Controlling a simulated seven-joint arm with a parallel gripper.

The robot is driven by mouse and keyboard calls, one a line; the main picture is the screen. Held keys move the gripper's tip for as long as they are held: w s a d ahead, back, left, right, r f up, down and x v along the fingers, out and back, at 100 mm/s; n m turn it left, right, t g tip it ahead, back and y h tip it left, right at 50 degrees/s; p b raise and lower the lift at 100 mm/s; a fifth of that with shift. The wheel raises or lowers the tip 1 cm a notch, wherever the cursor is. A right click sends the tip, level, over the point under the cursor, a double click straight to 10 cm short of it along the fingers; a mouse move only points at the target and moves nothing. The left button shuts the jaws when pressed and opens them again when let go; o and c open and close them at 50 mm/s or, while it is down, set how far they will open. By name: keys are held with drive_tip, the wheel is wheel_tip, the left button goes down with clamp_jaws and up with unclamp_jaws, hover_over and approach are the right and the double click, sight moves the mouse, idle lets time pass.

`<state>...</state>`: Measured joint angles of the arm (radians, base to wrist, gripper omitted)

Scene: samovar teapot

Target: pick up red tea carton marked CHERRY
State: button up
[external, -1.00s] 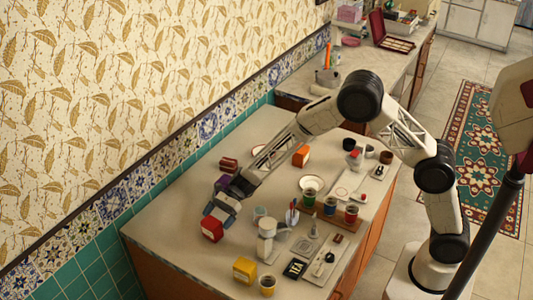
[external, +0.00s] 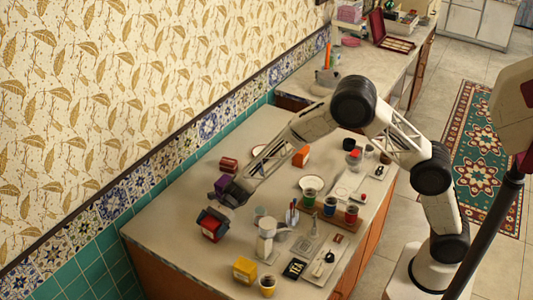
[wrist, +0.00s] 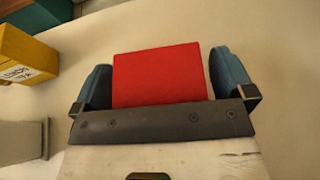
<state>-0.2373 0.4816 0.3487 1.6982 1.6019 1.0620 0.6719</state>
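The red carton (external: 211,228) is at the left part of the counter, near the wall side. A pale patch shows on its side, but I cannot read the word on it. My gripper (external: 212,214) is over it from above. In the wrist view the red carton (wrist: 160,75) fills most of the space between the two blue-grey fingers of my gripper (wrist: 160,85). The left finger is right against its edge, and the right finger is very close to it. I cannot tell whether the fingers press on it or whether its underside touches the counter.
A yellow carton (external: 245,269) stands at the near edge; it also shows in the wrist view (wrist: 22,58). A white vessel (external: 267,236) stands right of the red carton. Cups and small items crowd the counter farther right. The counter left of the red carton is clear.

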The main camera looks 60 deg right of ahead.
drive_tip(key=c, duration=0.9)
drive_tip(key=shift+r, duration=0.15)
drive_tip(key=shift+r, duration=4.85)
